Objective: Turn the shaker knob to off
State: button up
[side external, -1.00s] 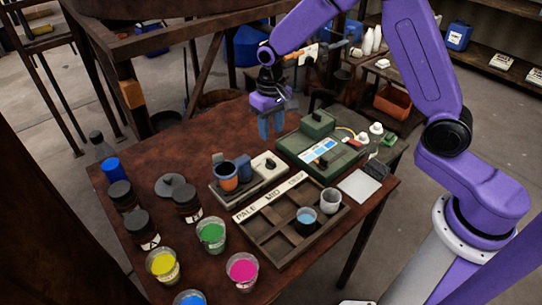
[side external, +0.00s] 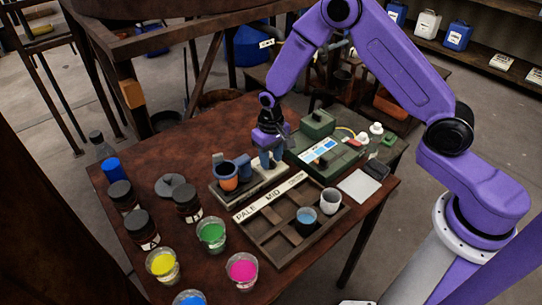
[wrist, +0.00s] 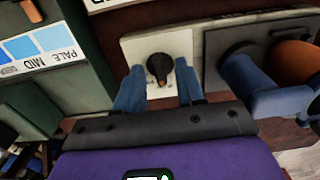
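The shaker (side external: 240,196) stands on the brown table, with a pale control plate at its right end and a dark holder with an orange-and-blue cup (side external: 228,178) at its left. Its round black knob (wrist: 158,68) sits on the pale plate in the wrist view, with a brownish pointer toward the lower side. My gripper (wrist: 159,90) is open, its two blue fingers on either side of the knob. Gaps show between fingers and knob. In the side view my gripper (side external: 267,158) is low over the plate, and its fingers hide the knob.
A green box (side external: 338,160) with a blue colour card is close to the right of my gripper. The divided wooden tray (side external: 262,245) lies in front, holding two cups. Several paint beakers, including green (side external: 211,235), and dark jars stand at the left.

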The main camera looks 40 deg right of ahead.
aim_at(271, 160)
grip_shut()
jog(key=shift+n, duration=0.4)
jog(key=n, duration=0.4)
jog(key=shift+n, duration=0.4)
jog(key=n, duration=0.6)
jog(key=shift+n, duration=0.3)
grip_release()
notch_tip(271, 160, up, 18)
jog(key=shift+f, duration=0.25)
dwell(0.3)
